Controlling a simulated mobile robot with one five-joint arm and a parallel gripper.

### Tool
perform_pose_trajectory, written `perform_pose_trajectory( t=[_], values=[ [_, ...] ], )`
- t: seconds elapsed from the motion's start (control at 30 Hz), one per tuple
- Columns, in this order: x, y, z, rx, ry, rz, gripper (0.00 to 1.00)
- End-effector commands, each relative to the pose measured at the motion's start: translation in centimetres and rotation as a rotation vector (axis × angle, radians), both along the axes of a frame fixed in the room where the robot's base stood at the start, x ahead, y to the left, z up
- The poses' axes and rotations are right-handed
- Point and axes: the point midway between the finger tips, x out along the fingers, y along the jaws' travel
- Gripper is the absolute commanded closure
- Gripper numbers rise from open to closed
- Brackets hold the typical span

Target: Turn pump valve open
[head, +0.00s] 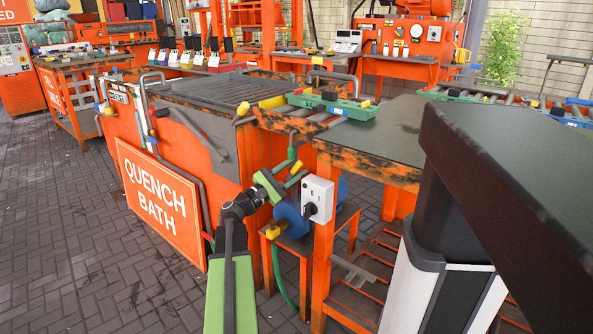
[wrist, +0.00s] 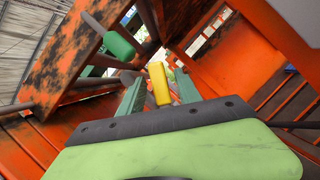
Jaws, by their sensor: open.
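My gripper (head: 290,173) has green fingers and is open beside the orange frame of the quench bath. In the wrist view a yellow handle (wrist: 159,83) shows between the two fingers of my gripper (wrist: 160,88). It looks like the valve handle, and the head view shows it as a small yellow piece (head: 296,167) at the fingertips. I cannot tell whether the fingers touch it. A green cylinder (wrist: 118,42) is at upper left in the wrist view. The blue pump (head: 294,222) sits on a low orange stand, partly hidden behind my gripper and a white switch box.
The white switch box (head: 317,198) with a black knob is on the orange table leg, close right of my gripper. The quench bath (head: 195,135) stands left. A grey-topped table (head: 375,140) is at right. Brick floor (head: 70,240) is clear at left.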

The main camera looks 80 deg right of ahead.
Motion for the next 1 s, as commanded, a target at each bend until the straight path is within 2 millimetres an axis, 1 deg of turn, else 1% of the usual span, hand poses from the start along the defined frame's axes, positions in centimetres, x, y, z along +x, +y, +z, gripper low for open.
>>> perform_pose_trajectory(
  t=[0.17,0.4,0.6,0.77,1.0],
  values=[
    [2.8,2.8,-1.7,0.0,-0.001,0.005,0.58],
    [7.5,7.3,-3.9,0.0,-0.002,0.004,0.58],
    [10.3,10.0,-5.0,0.0,-0.002,0.0,0.58],
    [11.3,10.9,-5.3,-0.001,-0.001,-0.002,0.58],
    [11.4,11.1,-5.2,0.0,-0.001,-0.003,0.58]
  ],
)
